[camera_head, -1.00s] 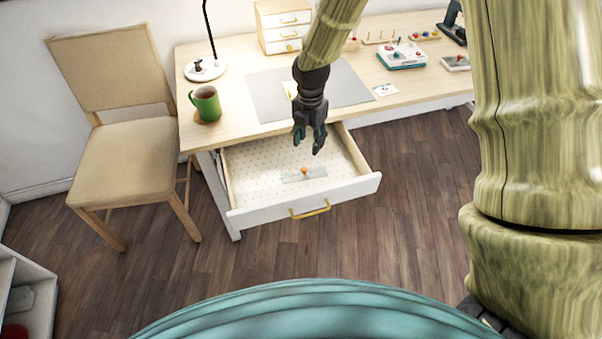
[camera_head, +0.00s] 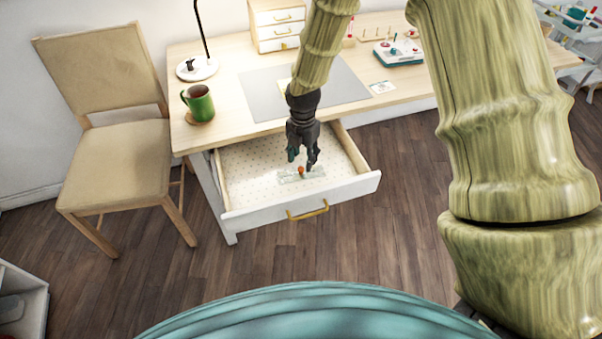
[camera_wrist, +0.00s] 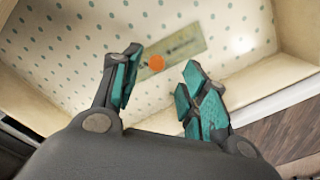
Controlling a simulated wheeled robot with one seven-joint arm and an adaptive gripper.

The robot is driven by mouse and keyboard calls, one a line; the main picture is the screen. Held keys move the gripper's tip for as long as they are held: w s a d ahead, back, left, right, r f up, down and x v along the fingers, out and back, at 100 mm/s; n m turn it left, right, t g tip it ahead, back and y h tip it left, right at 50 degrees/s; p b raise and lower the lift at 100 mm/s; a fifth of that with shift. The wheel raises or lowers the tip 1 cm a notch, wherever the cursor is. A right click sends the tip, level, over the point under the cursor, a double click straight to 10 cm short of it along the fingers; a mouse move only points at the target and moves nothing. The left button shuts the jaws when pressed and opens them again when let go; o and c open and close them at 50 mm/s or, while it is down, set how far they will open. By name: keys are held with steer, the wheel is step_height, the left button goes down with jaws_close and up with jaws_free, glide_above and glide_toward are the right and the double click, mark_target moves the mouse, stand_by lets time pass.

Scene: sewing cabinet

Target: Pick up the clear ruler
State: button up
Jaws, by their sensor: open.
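The clear ruler (camera_head: 314,173) lies flat in the open drawer, toward its front. A small orange knob or ball (camera_head: 301,170) shows on it. In the wrist view the ruler (camera_wrist: 186,43) is a pale see-through strip with a dark mark, and the orange knob (camera_wrist: 156,63) shows at its near edge, between the fingers. My gripper (camera_head: 302,166) is open and points down over the ruler, inside the drawer's outline. Its teal-padded fingers (camera_wrist: 160,86) are empty and stand to either side of the knob in that view. The exact height above the ruler is hard to tell.
The dotted-lined drawer (camera_head: 240,165) has low walls around the gripper and a gold handle (camera_head: 308,210) in front. The desk (camera_head: 235,110) above holds a green mug (camera_head: 199,104), a lamp (camera_head: 197,68) and a grey mat (camera_head: 262,98). A chair (camera_head: 115,165) stands left.

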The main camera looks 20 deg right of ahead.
mark_target(301, 168)
steer(key=f, duration=0.3)
steer(key=shift+a+f+p, duration=0.3)
steer(key=shift+f, duration=0.75)
jaws_close()
